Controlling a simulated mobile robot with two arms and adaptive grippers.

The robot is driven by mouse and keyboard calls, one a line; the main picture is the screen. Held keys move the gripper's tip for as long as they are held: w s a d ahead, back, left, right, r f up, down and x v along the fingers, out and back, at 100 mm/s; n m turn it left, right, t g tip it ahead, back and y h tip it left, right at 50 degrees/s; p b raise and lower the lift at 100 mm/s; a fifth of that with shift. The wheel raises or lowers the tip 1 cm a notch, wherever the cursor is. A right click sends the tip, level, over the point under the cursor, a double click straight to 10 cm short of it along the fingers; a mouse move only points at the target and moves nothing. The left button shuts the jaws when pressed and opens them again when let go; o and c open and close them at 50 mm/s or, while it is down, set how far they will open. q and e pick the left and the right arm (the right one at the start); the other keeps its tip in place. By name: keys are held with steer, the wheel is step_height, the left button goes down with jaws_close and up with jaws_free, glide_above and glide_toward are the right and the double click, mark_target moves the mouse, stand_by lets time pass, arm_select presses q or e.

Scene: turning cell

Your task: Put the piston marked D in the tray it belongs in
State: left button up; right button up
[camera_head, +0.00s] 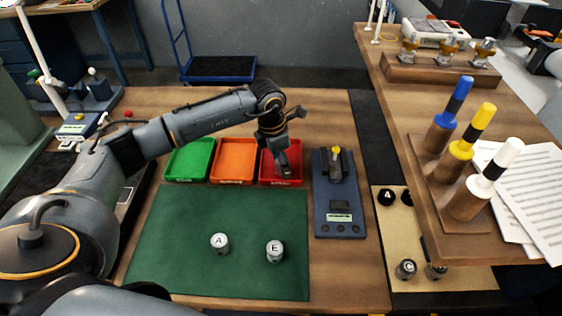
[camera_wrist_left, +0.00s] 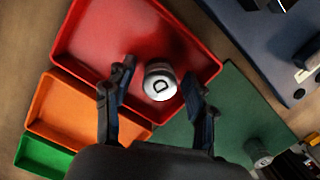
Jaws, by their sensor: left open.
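The piston marked D (camera_wrist_left: 161,84) is silver, with its letter facing up toward my wrist camera. In the left wrist view it is within the outline of the red tray (camera_wrist_left: 108,35), near one side of it. My left gripper (camera_wrist_left: 157,88) is open, with one finger on each side of the piston and visible gaps between. In the head view my left gripper (camera_head: 284,168) points down over the red tray (camera_head: 268,152), and I cannot make out the piston there. The orange tray (camera_head: 233,158) and green tray (camera_head: 190,158) look empty. My right gripper is not in view.
Pistons A (camera_head: 219,243) and E (camera_head: 275,250) stand on the green mat (camera_head: 180,270). A blue gauge device (camera_head: 338,195) is right of the red tray. A raised wooden shelf with blue, yellow and white-topped handles (camera_head: 485,178) is on the right.

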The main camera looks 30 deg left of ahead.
arm_select(q)
steer(key=shift+r, duration=0.3)
step_height(320, 180, up, 12)
steer(key=s+a+b, duration=0.1)
steer(key=b, duration=0.2)
steer(key=shift+s+f+b, duration=0.15)
steer(key=shift+f+b, duration=0.1)
steer(key=shift+b, duration=0.1)
